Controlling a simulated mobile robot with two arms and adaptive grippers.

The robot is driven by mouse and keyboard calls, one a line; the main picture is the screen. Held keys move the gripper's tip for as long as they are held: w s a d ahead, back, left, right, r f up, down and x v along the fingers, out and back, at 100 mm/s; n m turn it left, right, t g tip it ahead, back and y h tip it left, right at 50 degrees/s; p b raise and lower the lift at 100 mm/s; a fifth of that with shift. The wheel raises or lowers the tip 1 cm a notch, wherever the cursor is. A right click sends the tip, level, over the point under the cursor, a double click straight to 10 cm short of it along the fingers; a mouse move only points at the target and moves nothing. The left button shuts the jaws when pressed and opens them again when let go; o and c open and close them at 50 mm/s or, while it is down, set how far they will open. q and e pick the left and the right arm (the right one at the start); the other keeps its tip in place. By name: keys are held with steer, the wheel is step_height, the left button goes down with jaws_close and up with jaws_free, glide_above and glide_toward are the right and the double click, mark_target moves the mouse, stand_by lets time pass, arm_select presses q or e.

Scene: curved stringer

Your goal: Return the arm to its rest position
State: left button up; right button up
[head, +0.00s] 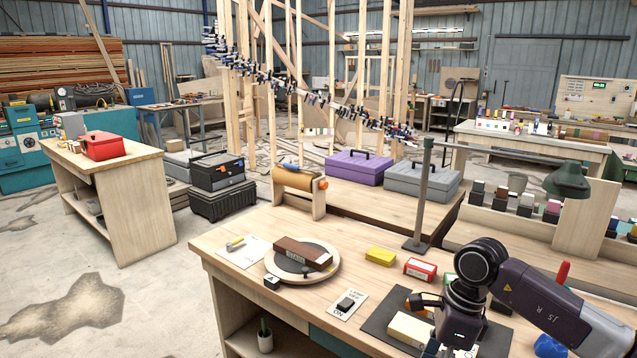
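My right arm (540,305) comes in from the right over the near workbench (225,245), bent at a dark joint. Its wrist points down at the bottom edge, above or beside a dark mat (378,322). My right gripper (440,346) is only partly visible there. Its fingers are small and cut off, so I cannot tell whether they are open or shut. A cream block (408,330) lies on the mat close to the wrist. My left gripper and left arm are not in view.
The bench holds a round turntable (330,277) with a brown block (303,253), a yellow block (381,256), a red box (420,269), a switch card (343,305) and a lamp post (423,195). A curved row of clamps (300,92) crosses the wooden posts behind.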

steer(key=w+a+f+m+t+y, duration=0.2)
steer(key=w+a+f+m+y, duration=0.15)
steer(key=a+m+y, duration=0.45)
steer(key=w+a+f+m+t+y, duration=0.2)
steer(key=a+f+m+y, duration=0.25)
steer(key=a, duration=0.55)
steer(key=d+f+m+t+h, duration=0.3)
steer(key=d+f+m+t, duration=0.15)
steer(key=f+m, duration=0.5)
steer(key=d+f+m+t+h, duration=0.4)
steer(key=d+f+m, duration=0.2)
steer(key=f+m, duration=0.35)
steer(key=s+d+f+m+g+h, duration=0.25)
steer(key=s+d+f+m, duration=0.25)
steer(key=s+f, duration=0.55)
steer(key=s+d+f+m+g+h, duration=0.2)
steer(key=s+d+f+m+h, duration=0.25)
steer(key=s+f, duration=0.65)
steer(key=s+f+m+g, duration=0.2)
steer(key=s+f, duration=0.1)
steer(key=s, duration=0.6)
steer(key=s+f+m+g, duration=0.2)
steer(key=s+f, duration=0.1)
steer(key=s, duration=0.6)
steer(key=s+f+m+g, duration=0.2)
steer(key=s+f, duration=0.2)
steer(key=s, duration=0.5)
steer(key=shift+s+d+m+h, duration=0.35)
steer(key=shift+d+m+h, duration=0.05)
steer(key=shift+h, duration=0.05)
